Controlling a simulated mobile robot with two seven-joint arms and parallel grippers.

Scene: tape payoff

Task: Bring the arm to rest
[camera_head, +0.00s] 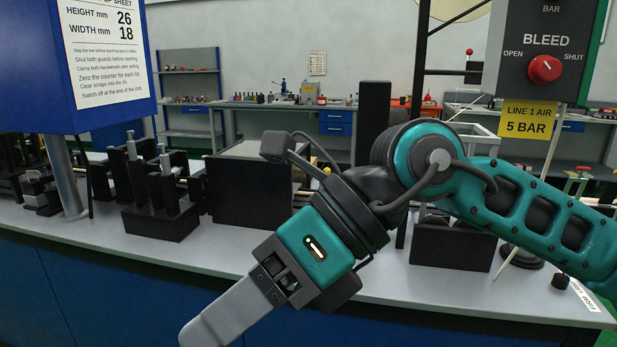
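My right arm (525,205), teal and black, comes in from the right edge and bends down to the left in front of the bench. My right gripper (205,328) hangs over the bench's front edge and points down to the left. One long grey finger shows, with no object seen at it. The other finger is hidden or lined up with it, so I cannot tell open from shut. My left arm and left gripper are not in view.
The grey bench top (90,228) carries black fixtures (160,205) at left and a black box (450,245) behind my arm. A blue-framed sheet (105,45) stands upper left. A bleed panel with a red knob (544,68) stands upper right, above a yellow label (526,118).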

